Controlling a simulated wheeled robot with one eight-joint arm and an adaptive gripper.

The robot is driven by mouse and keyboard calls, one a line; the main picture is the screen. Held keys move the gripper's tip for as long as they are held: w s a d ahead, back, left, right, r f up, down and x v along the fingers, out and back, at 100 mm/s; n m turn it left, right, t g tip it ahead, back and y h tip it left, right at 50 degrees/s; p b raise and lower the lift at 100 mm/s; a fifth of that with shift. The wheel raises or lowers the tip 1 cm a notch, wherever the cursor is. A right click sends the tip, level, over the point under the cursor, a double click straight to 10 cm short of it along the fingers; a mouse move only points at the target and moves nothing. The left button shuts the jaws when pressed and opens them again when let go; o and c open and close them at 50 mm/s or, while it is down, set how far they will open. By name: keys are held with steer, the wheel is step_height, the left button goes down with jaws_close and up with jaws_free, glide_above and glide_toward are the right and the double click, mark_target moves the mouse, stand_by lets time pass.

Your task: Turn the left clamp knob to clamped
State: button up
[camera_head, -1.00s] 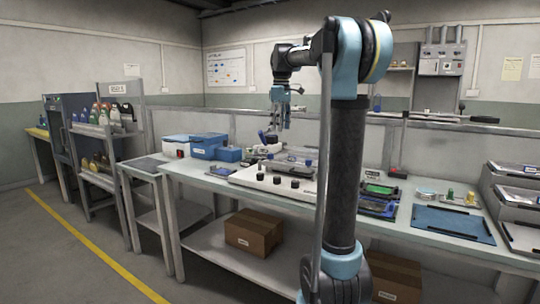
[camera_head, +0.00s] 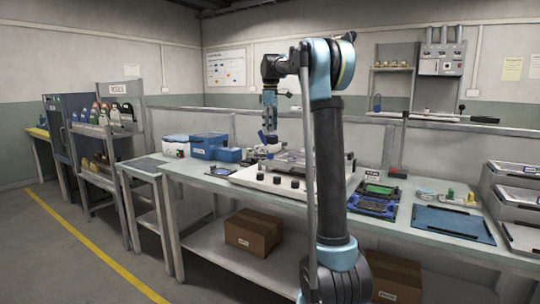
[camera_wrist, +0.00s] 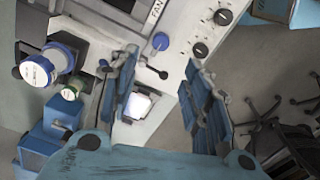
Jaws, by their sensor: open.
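A light panel (camera_wrist: 174,95) below my gripper carries a blue knob (camera_wrist: 161,41) and two black knobs (camera_wrist: 222,17) (camera_wrist: 200,49). I cannot tell which knob is the left clamp knob or how it is turned. My gripper (camera_wrist: 163,70) is open, with nothing between its blue fingers; the blue knob shows beyond the fingertips, apart from them. In the head view my gripper (camera_head: 269,129) points down above the left part of the bench. The white base with black knobs (camera_head: 240,177) stands on the bench there.
A blue-ringed white cylinder (camera_wrist: 40,67) and a green-capped part (camera_wrist: 70,92) are left of my fingers in the wrist view. Blue boxes (camera_head: 208,146) stand left on the bench. A green-screened device (camera_head: 378,190) and a blue mat (camera_head: 453,223) lie to the right.

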step_height(320, 180, down, 13)
steer(key=shift+r, duration=0.2)
stand_by(0.4)
jaws_close()
